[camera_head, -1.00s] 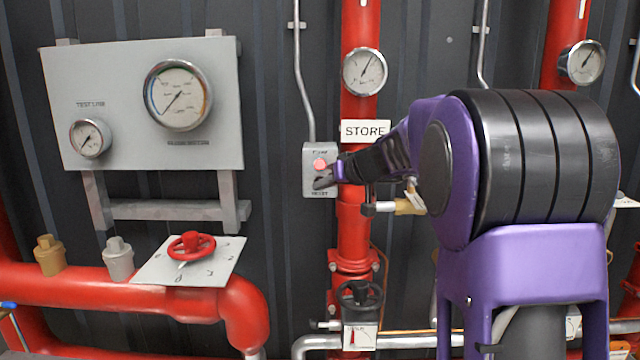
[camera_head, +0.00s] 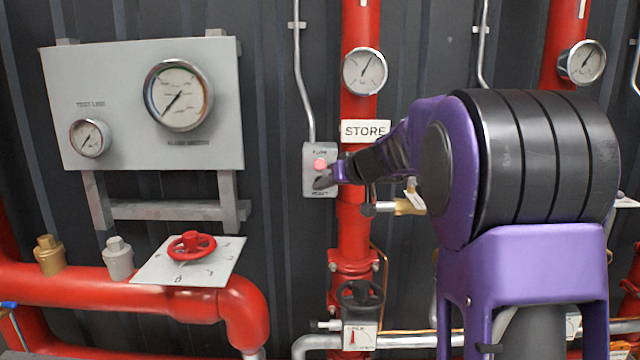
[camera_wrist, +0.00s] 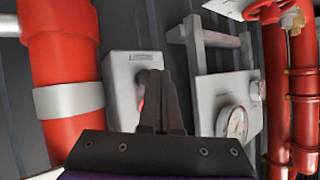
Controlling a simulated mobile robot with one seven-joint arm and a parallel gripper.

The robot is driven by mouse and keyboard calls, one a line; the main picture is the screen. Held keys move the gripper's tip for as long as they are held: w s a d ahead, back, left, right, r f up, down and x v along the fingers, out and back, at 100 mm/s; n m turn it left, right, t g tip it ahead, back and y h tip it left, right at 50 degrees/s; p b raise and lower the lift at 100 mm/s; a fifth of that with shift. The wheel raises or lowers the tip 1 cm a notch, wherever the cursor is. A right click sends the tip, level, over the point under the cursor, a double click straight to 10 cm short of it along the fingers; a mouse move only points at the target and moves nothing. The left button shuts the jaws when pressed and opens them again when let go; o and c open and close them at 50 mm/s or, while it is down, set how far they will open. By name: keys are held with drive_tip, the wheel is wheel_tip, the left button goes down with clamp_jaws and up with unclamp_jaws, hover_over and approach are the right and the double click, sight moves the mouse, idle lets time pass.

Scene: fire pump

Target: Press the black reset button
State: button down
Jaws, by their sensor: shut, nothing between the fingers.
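A small grey button box (camera_head: 310,153) is fixed to the wall left of the red vertical pipe, with a lit reddish button (camera_head: 320,164) on its upper part and lettering above and below. My gripper (camera_head: 324,182) is shut and empty, its tips at the lower part of the box, just below the reddish button. The black reset button is not visible; the fingertips cover that spot. In the wrist view the box (camera_wrist: 121,75) is behind my shut fingers (camera_wrist: 157,78), with a bit of red glow beside them. I cannot tell whether the tips touch the box.
A red pipe (camera_head: 354,225) with a gauge and a STORE sign (camera_head: 365,130) stands right beside the box. A grey gauge panel (camera_head: 110,60) is to the left. A black handwheel (camera_head: 360,294) is below. Bare dark wall lies left of the box.

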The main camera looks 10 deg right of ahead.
idle(0.4)
drive_tip(key=shift+w, duration=0.4)
drive_tip(key=shift+w+d+b, duration=0.15)
drive_tip(key=shift+w+b, duration=0.15)
drive_tip(key=shift+w, duration=0.2)
idle(0.6)
drive_tip(key=shift+s, duration=0.1)
drive_tip(key=shift+s+b, duration=0.8)
drive_tip(key=shift+b, duration=0.1)
